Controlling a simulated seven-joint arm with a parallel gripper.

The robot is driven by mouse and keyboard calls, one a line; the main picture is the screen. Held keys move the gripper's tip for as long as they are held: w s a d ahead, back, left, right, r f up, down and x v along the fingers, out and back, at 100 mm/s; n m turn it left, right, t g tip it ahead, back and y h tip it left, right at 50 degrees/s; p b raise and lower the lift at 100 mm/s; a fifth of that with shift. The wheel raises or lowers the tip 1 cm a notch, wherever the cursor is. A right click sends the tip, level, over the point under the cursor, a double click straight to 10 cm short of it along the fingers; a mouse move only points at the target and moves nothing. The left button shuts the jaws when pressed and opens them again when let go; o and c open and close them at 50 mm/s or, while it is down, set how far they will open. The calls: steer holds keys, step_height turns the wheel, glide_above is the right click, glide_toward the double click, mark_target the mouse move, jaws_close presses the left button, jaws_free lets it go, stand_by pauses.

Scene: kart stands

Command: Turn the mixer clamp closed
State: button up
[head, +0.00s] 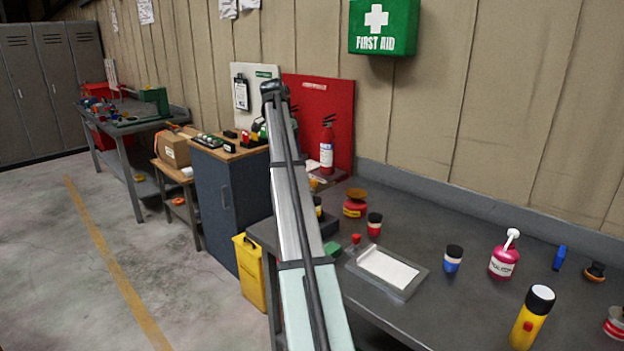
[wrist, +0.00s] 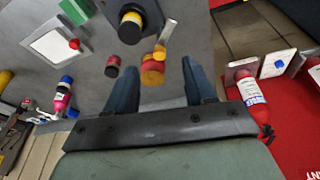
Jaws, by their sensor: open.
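No part is plainly marked as the mixer clamp. In the wrist view, a thin metal lever (wrist: 168,36) with a small yellow end stands close to a large black knob with a yellow collar (wrist: 131,24); I cannot tell whether this is the clamp. My gripper (wrist: 159,68) is open, its two dark blue fingers apart. A red and yellow round piece (wrist: 152,75) shows between the fingertips, with no visible contact. In the head view my arm link hides the gripper and most of the knob.
A fire extinguisher (head: 326,148) stands by the red board (head: 335,100), close to the fingers in the wrist view (wrist: 249,102). The grey bench (head: 425,222) holds a framed white pad (head: 388,270), a pink bottle (head: 503,263) and a yellow flashlight (head: 531,318).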

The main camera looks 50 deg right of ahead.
mark_target(313, 181)
steer(key=s+d+f, duration=0.1)
steer(key=d+f, duration=0.1)
steer(key=f, duration=0.2)
steer(key=s+d+f+m, duration=0.1)
steer(key=d+f, duration=0.1)
steer(key=f, duration=0.2)
steer(key=d+f+m+h, duration=0.1)
steer(key=d+f, duration=0.2)
steer(key=f, duration=0.1)
steer(key=shift+s+g, duration=0.3)
steer(key=shift+s, duration=0.1)
steer(key=shift+c, duration=0.3)
jaws_close()
